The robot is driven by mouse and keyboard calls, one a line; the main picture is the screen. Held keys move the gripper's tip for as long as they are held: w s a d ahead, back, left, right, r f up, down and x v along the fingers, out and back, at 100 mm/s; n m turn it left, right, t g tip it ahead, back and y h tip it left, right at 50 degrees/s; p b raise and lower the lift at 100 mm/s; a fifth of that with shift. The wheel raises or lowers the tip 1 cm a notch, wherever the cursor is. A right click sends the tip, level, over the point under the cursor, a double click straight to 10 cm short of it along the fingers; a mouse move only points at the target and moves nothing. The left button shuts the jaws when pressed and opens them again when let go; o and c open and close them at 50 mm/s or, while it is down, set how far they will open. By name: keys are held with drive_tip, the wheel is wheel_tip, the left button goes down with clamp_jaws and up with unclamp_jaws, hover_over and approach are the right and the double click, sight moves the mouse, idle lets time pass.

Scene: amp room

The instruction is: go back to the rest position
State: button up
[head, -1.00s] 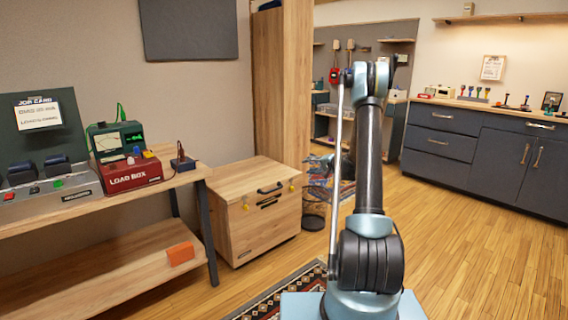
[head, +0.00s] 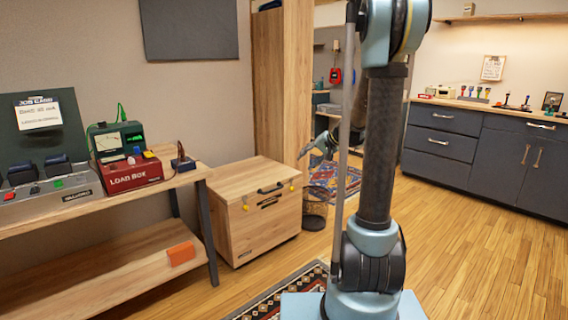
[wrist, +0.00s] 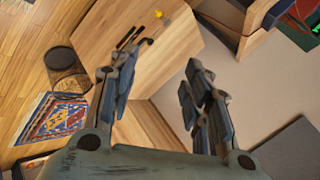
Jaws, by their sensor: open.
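My gripper (wrist: 160,100) is open and empty in the wrist view, its two fingers spread apart with nothing between them. Beyond the fingers the wrist view shows the wooden chest and bare wall, tilted. In the head view my arm stands upright right of centre, and part of my gripper (head: 312,147) shows to the left of it, in front of the doorway. The rest of the wrist is hidden behind the arm.
A wooden chest (head: 258,215) stands left of my arm. Further left is a workbench (head: 120,200) with a red load box (head: 130,174). Dark cabinets (head: 470,150) line the back right. The wooden floor at right is clear.

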drive_tip(key=s+d+n+g+h, duration=0.2)
drive_tip(key=s+h, duration=0.2)
drive_tip(key=s, duration=1.9)
drive_tip(key=s+d+f+h, duration=0.1)
drive_tip(key=s+d+f, duration=0.2)
drive_tip(key=s, duration=0.6)
drive_tip(key=s+d+f+g+h, duration=0.1)
drive_tip(key=s+d+f+h, duration=0.1)
drive_tip(key=s+f, duration=0.3)
drive_tip(key=shift+s+d+n+g, duration=0.35)
drive_tip(key=shift+s+d, duration=0.45)
drive_tip(key=shift+s, duration=1.4)
drive_tip(key=shift+f, duration=0.1)
drive_tip(key=shift+c, duration=1.4)
drive_tip(key=shift+a, duration=0.1)
